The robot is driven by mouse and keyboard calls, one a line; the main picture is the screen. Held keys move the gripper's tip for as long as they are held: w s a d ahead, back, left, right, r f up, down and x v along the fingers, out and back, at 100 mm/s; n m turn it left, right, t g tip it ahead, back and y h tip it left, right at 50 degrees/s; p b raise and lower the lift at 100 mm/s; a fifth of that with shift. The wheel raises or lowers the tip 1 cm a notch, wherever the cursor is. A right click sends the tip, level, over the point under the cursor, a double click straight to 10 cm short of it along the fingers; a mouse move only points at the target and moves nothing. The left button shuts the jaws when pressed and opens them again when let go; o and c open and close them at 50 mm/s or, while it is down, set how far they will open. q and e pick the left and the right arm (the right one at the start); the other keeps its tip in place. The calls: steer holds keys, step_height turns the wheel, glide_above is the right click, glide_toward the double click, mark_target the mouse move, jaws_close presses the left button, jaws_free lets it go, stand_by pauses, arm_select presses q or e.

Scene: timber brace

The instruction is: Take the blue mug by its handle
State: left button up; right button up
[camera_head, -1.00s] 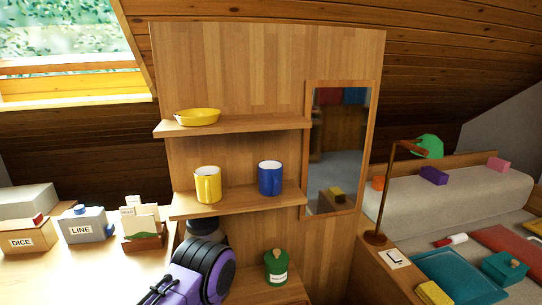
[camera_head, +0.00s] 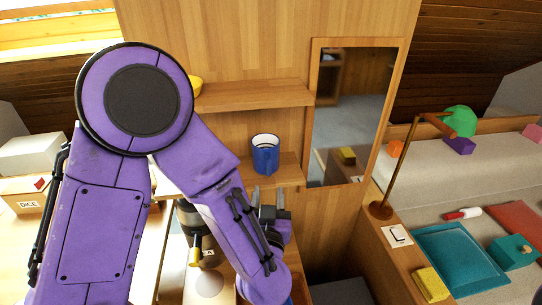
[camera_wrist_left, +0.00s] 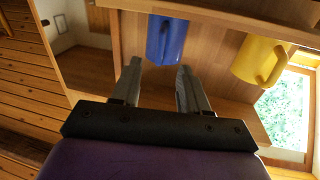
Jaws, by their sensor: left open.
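The blue mug (camera_head: 265,156) stands upright on the middle shelf (camera_head: 288,172). In the left wrist view, which is turned upside down, the blue mug (camera_wrist_left: 170,42) is just beyond the fingertips. Its handle seems to face my gripper, but I cannot make it out clearly. My left gripper (camera_head: 267,192) is in front of and slightly below the mug, apart from it. In the wrist view the left gripper (camera_wrist_left: 158,68) is open, with nothing between its fingers. My right gripper is not in view.
The yellow mug (camera_wrist_left: 258,62) stands beside the blue one; my arm hides it in the head view. The yellow bowl (camera_head: 197,87) on the upper shelf (camera_head: 255,95) is partly covered. A mirror (camera_head: 350,110) and a lamp (camera_head: 408,165) are to the right.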

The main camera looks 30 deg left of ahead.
mark_target(269, 172)
arm_select(q)
steer(key=p+x, duration=0.3)
steer(key=x, duration=0.4)
steer(key=shift+w+a+f, duration=0.1)
steer(key=shift+w+f, duration=0.1)
steer(key=shift+w+a, duration=0.15)
steer(key=shift+a, duration=0.2)
steer(key=shift+d, duration=0.1)
steer(key=shift+c, duration=1.2)
jaws_close()
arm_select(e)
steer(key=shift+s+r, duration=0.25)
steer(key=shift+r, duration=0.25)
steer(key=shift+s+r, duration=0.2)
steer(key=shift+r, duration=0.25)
